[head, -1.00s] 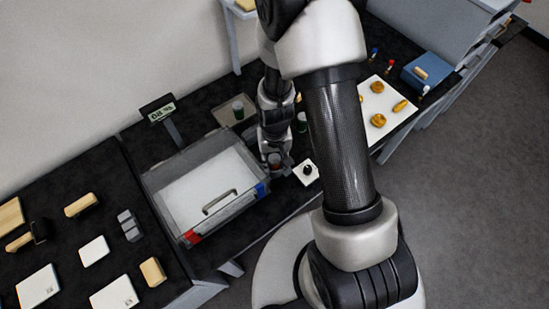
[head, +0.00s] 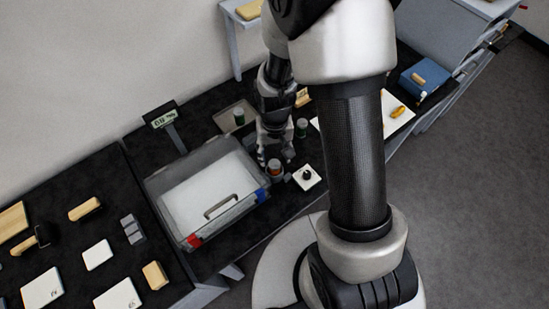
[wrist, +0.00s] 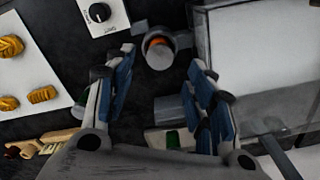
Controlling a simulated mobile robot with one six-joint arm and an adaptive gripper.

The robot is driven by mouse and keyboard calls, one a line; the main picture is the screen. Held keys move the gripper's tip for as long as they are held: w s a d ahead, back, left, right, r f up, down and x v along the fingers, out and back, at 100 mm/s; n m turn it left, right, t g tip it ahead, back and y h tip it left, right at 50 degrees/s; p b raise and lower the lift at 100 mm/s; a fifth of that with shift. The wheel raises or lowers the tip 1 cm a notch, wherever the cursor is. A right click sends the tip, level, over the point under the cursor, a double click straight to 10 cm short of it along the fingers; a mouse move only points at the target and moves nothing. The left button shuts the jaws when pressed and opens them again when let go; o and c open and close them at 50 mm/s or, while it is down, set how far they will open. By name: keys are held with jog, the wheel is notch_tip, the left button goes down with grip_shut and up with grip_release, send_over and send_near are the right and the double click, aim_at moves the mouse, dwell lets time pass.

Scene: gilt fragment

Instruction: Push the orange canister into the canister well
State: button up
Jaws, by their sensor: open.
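The orange canister (wrist: 158,42) shows as a patch of orange inside the round grey mouth of the canister well (wrist: 160,59) in the wrist view. How deep it sits I cannot tell. In the head view my gripper (head: 276,154) hangs right over the well. The gap between fingertips and canister is too small to judge.
A clear box (head: 205,190) with a handle stands close left of the well. A white plate with a black knob (head: 306,178) lies close right. A display (head: 163,115) rises at the back.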

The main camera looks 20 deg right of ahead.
notch_tip(320, 180, up, 5)
notch_tip(320, 180, up, 15)
jog(key=t, duration=0.2)
send_over(274, 164)
jog(key=s, duration=0.4)
jog(key=s+r+n+t, duration=0.1)
jog(key=s+r+t, duration=0.1)
jog(key=s+r, duration=0.7)
jog(key=shift+s+d+r+n+t+p, duration=0.15)
jog(key=shift+s+n+t+p, duration=0.2)
jog(key=shift+s, duration=0.65)
notch_tip(274, 164, down, 9)
jog(key=b, duration=0.8)
jog(key=shift+r+b, duration=0.15)
jog(key=shift+b, duration=0.2)
